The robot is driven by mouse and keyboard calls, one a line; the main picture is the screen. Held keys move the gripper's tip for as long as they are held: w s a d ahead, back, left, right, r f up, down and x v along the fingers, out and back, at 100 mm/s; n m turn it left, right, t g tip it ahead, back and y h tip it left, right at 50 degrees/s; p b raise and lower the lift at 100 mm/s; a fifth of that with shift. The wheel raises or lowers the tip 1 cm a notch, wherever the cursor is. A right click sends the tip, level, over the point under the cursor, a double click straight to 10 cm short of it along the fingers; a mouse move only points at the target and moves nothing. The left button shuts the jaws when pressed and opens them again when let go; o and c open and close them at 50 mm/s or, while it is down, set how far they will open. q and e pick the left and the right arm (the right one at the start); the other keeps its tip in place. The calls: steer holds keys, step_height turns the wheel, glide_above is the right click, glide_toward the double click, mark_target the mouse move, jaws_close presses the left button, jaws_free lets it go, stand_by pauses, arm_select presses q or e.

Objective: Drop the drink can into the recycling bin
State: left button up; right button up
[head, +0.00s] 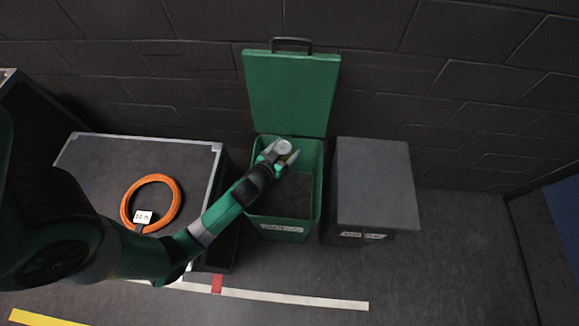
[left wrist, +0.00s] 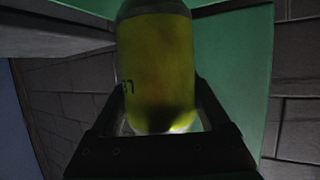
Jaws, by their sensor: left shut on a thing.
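The drink can (head: 283,147) is held over the open green recycling bin (head: 316,190), near the back left of its mouth. In the left wrist view the can (left wrist: 157,65) is yellow-green with dark lettering. My left gripper (head: 279,155) is shut on the can, with a finger on each side of it in the left wrist view. The bin's green lid (head: 291,95) stands up open behind it, against the wall. The bin's inside looks dark, and I cannot tell what lies in it. My right gripper is not in view.
A grey closed bin (head: 375,185) stands just right of the green bin. On the left a dark case (head: 100,155) with pale edges holds an orange coiled cable (head: 129,199) with a tag. The floor at front right is clear, with a white tape line (head: 300,299).

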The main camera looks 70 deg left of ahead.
arm_select(q)
step_height(320, 180, down, 5)
steer(key=b, duration=0.3)
steer(key=shift+w+r, duration=0.1)
steer(key=shift+r, duration=0.05)
steer(key=shift+r, duration=0.1)
steer(key=o, duration=1.2)
steer(key=shift+c, duration=0.2)
steer(key=shift+d, duration=0.1)
steer(key=shift+s+d+r, duration=0.2)
steer(key=shift+s, duration=0.15)
steer(key=p+v, duration=0.1)
steer(key=v, duration=0.9)
steer(key=shift+s+d, duration=0.2)
steer(key=shift+s, duration=0.1)
